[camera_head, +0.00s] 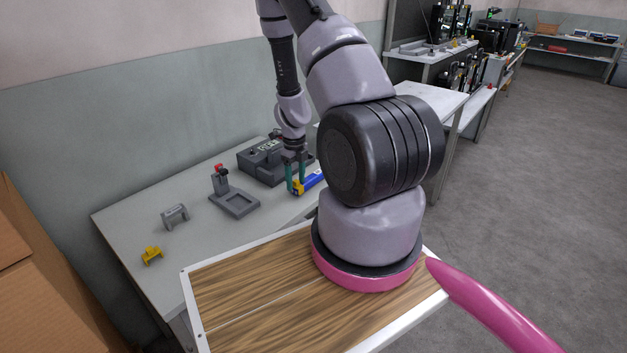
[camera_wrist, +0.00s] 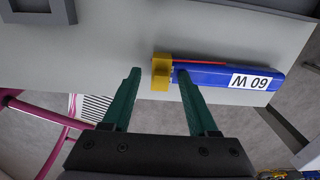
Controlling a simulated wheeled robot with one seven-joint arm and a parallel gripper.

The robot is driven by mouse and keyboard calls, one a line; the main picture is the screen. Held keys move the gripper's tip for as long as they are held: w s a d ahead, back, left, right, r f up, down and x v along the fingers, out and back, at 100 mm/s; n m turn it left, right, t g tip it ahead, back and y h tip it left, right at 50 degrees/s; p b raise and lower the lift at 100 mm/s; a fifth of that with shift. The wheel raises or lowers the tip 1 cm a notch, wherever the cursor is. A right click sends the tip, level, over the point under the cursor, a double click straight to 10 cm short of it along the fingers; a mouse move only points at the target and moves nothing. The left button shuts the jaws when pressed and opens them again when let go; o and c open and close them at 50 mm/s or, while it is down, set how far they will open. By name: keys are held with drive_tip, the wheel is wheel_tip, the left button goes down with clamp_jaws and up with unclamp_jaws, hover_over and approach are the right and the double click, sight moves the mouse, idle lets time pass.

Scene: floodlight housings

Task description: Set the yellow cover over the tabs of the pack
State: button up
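A blue pack (camera_wrist: 222,76) with a white label lies near the table's front edge, also visible in the head view (camera_head: 313,180). A yellow cover (camera_wrist: 161,72) sits at the pack's left end in the wrist view; it also shows in the head view (camera_head: 297,188). The tabs are not visible. My gripper (camera_wrist: 158,71) is open, its green fingertips on either side of the yellow cover; I cannot tell whether they touch it. In the head view, my gripper (camera_head: 295,186) is low over the table. Another yellow clip-shaped piece (camera_head: 152,256) lies apart at the table's left.
A grey stand with a red top (camera_head: 232,198) and a grey bracket (camera_head: 174,216) stand left of the pack. A dark grey device (camera_head: 258,165) is behind my gripper. Bare tabletop (camera_head: 200,240) lies between the pieces. Cardboard boxes (camera_head: 40,290) are at the left.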

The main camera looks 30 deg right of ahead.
wheel_tip(320, 180, up, 11)
wheel_tip(320, 180, up, 12)
drive_tip(key=f+n+t+y, duration=0.1)
drive_tip(key=n+t+y, duration=0.1)
drive_tip(key=n, duration=0.4)
hover_over(296, 181)
drive_tip(key=a, duration=0.5)
drive_tip(key=s+a+r+n+t, duration=0.1)
drive_tip(key=s+a+r+n, duration=0.15)
drive_tip(key=r, duration=0.35)
drive_tip(key=s+a+r+n, duration=0.1)
drive_tip(key=a+r+n, duration=0.1)
drive_tip(key=r+n, duration=0.25)
drive_tip(key=s+a+r+n+t, duration=0.2)
drive_tip(key=s+r+n, duration=0.5)
drive_tip(key=s+r, duration=0.1)
drive_tip(key=s+a+r+n+t, duration=0.1)
drive_tip(key=s+r+n+t, duration=0.1)
drive_tip(key=s+r+n, duration=0.5)
drive_tip(key=shift+s+a+r+n, duration=0.4)
drive_tip(key=shift+s+n, duration=0.1)
drive_tip(key=shift+s, duration=0.05)
